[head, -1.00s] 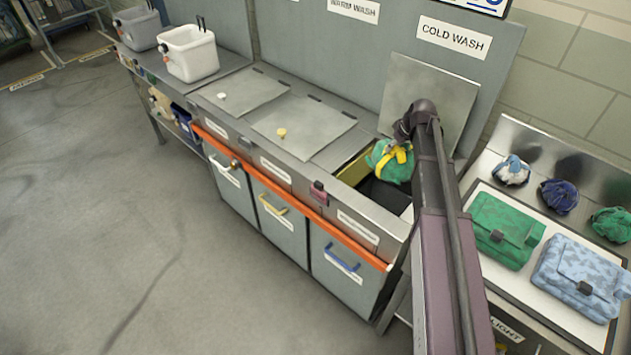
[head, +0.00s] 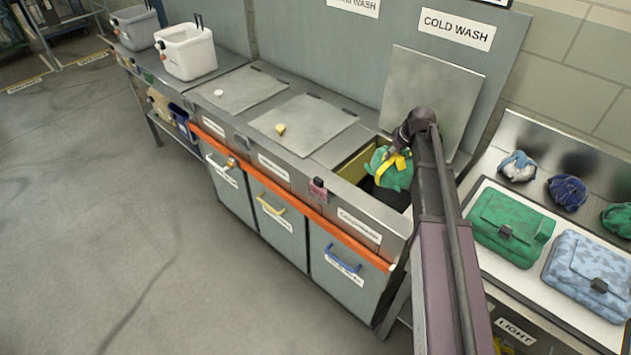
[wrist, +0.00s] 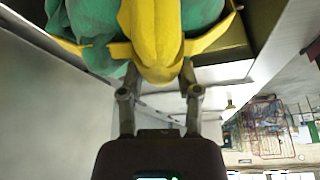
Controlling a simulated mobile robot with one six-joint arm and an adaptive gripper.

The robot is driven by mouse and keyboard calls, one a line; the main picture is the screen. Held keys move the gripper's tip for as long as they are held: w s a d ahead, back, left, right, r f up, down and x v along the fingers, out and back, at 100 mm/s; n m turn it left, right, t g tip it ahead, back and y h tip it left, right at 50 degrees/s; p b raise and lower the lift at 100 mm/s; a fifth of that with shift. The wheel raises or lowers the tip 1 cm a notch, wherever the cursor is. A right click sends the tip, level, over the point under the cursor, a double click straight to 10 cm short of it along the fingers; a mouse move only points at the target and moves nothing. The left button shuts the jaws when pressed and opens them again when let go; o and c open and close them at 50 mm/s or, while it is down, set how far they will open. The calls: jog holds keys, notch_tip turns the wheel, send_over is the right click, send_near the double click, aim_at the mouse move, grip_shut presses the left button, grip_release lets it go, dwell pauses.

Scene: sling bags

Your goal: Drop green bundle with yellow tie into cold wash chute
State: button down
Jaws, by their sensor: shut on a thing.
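The green bundle with the yellow tie (head: 389,172) hangs at the open cold wash chute (head: 354,166), under the COLD WASH sign (head: 457,28). The chute's lid (head: 432,95) stands raised behind it. My gripper (wrist: 160,80) is shut on the bundle at its yellow tie, which fills the top of the wrist view (wrist: 152,30). In the head view my arm partly hides the gripper and the chute's right side. The bundle looks to be in or just over the opening; its exact depth is hard to tell.
Two shut lids (head: 303,120) (head: 237,90) lie to the left. A white bin (head: 186,52) stands at the far left.

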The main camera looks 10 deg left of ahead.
jog(key=shift+c, duration=1.1)
grip_release()
jog(key=s+d+f+m+g+h, duration=0.1)
jog(key=s+m, duration=0.6)
jog(key=s, duration=2.1)
jog(key=shift+f+m+g+h, duration=0.15)
jog(key=shift+m+g+h, duration=0.15)
jog(key=shift+g+h, duration=0.75)
